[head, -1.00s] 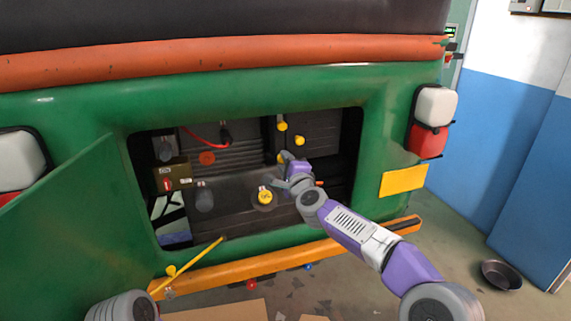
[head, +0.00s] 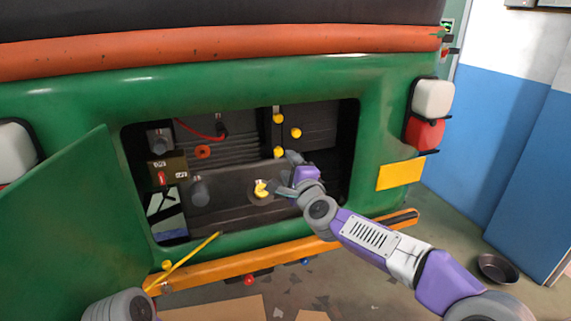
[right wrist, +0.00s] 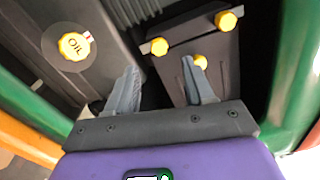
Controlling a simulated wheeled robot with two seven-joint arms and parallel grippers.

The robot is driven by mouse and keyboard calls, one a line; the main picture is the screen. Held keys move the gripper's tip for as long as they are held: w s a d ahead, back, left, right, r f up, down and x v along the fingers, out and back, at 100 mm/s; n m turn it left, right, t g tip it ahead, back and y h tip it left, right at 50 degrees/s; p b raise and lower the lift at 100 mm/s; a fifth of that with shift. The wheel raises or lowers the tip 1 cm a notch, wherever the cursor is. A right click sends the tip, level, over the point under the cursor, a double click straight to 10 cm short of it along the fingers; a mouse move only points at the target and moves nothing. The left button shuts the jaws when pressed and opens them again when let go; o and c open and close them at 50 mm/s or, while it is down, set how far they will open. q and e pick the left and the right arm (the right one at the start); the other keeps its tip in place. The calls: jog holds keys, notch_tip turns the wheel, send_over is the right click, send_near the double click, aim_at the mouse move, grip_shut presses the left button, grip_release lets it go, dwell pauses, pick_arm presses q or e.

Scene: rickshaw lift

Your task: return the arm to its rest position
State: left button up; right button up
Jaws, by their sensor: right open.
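My right arm (head: 368,234) reaches from the lower right into the open engine bay of the green rickshaw. Its gripper (head: 292,172) is inside the bay, just right of the yellow oil cap (head: 262,189). In the right wrist view the right gripper (right wrist: 160,85) has its two fingers spread apart with nothing between them. The oil cap (right wrist: 74,46) sits on its dark base to the upper left of the fingers, apart from them. Only a grey joint of my left arm (head: 120,305) shows at the lower left; its gripper is not in view.
The bay's frame (head: 357,150) surrounds my right arm closely. Yellow bolts (head: 296,132) are near the gripper. A green door (head: 75,215) stands open at left. A yellow rod (head: 190,260) leans by the orange bumper (head: 245,265). A dark pan (head: 497,268) lies on the floor.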

jog(key=shift+s+d, duration=0.15)
jog(key=shift+s, duration=0.4)
notch_tip(320, 180, down, 21)
jog(key=s+d+n+g+p, duration=0.1)
jog(key=s+n+g+p, duration=0.1)
jog(key=n+g, duration=0.25)
jog(key=s+d+f+n+g+h+p, duration=0.15)
jog(key=s+f+n+g, duration=0.45)
jog(key=f, duration=1)
jog(key=s+d+f+n+g, duration=0.1)
jog(key=s+f, duration=0.3)
jog(key=s, duration=0.6)
jog(key=s+d+f+n+g+p, duration=0.1)
jog(key=s+f, duration=0.4)
jog(key=s, duration=0.5)
jog(key=s+d+f+n+g+p, duration=0.1)
jog(key=s+f+g, duration=0.3)
jog(key=s, duration=0.6)
jog(key=shift+d+f+n, duration=0.35)
jog(key=shift+d+f, duration=0.2)
jog(key=shift+d, duration=0.15)
